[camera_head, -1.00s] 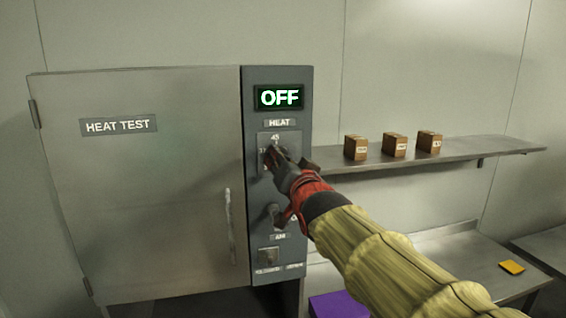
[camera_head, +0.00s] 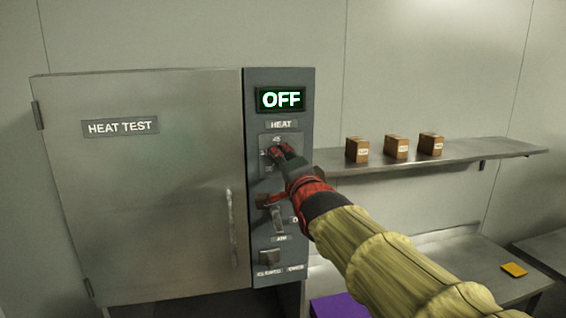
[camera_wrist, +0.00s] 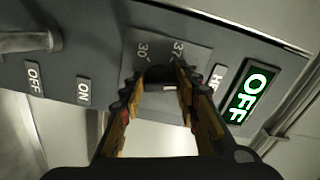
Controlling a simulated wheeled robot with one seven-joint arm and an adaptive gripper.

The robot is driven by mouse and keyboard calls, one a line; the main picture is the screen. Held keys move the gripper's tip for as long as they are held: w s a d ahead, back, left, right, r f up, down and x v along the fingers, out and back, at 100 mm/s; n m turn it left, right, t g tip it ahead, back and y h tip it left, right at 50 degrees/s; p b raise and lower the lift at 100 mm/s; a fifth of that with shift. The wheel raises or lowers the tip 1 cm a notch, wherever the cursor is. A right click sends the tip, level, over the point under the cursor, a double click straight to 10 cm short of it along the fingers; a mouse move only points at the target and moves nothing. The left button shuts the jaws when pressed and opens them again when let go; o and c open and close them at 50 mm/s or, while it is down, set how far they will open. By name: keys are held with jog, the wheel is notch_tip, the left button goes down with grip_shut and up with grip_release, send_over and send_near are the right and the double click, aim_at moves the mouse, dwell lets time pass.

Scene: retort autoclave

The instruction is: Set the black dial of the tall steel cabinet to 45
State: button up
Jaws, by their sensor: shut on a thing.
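The tall steel cabinet (camera_head: 180,200) has a closed door labelled HEAT TEST and a dark control panel on its right side. The black dial (camera_wrist: 160,73) sits on a grey plate below the HEAT label. My gripper (camera_head: 276,153) reaches in from the lower right and is shut on the dial. In the wrist view my gripper (camera_wrist: 163,78) has a finger on each side of the dial. The marks 30 and 37 show beside it there. The dial's pointer is mostly hidden by the fingers, so I cannot read its setting. The green display (camera_head: 281,98) reads OFF.
A lever (camera_head: 278,218) and a lower switch (camera_head: 270,258) sit on the panel close under my gripper. A wall shelf (camera_head: 460,153) with three small brown boxes (camera_head: 396,147) is to the right. A lower table (camera_head: 470,262) holds a yellow item (camera_head: 513,269).

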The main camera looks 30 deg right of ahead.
jog(key=shift+m, duration=0.3)
jog(key=o, duration=1.1)
jog(key=shift+o, duration=0.3)
jog(key=v, duration=1.2)
